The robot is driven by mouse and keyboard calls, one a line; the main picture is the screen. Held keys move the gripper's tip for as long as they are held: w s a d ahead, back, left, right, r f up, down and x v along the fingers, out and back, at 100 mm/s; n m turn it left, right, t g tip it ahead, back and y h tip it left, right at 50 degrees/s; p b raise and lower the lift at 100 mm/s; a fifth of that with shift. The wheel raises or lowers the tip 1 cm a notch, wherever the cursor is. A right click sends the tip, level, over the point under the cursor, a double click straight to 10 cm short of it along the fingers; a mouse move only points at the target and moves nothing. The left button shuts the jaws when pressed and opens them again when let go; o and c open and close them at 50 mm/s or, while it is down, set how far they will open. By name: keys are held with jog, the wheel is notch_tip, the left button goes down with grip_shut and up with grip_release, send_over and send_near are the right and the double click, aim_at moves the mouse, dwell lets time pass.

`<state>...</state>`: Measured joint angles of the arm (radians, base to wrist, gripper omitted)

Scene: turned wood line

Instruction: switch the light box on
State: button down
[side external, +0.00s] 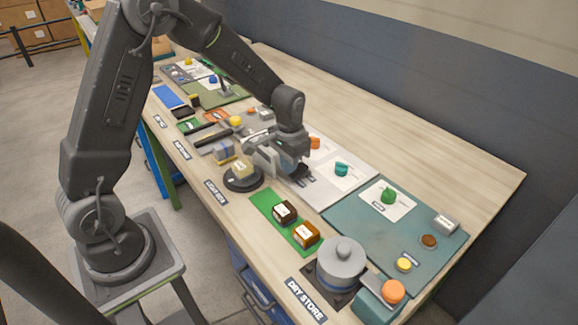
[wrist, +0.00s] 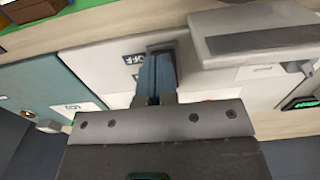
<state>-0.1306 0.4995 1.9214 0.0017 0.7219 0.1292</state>
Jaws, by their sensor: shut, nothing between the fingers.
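The light box (side external: 325,195) appears as a pale, flat panel near the middle of the bench, with an orange piece (side external: 315,143) and a teal piece (side external: 341,169) on it. In the wrist view its white surface (wrist: 100,62) lies under my gripper, with a small label (wrist: 130,66) that seems to read OFF. My gripper (wrist: 157,75) is shut and empty, its fingertips close to a dark part beside that label; I cannot tell whether they touch it. My gripper (side external: 290,172) hides part of the panel in the side view.
A teal mat (side external: 345,215) with a green piece (side external: 388,196) lies to the right. A dark round stand (side external: 243,184) holds a yellowish block, close to my gripper. A green strip (side external: 265,205) bears two small boxes. A grey pot (side external: 340,262) stands near. The bench's back side is clear.

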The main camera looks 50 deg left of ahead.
jog(key=shift+r, duration=0.1)
notch_tip(320, 180, up, 14)
jog(key=s, duration=0.2)
jog(key=shift+s, duration=0.2)
dwell(0.3)
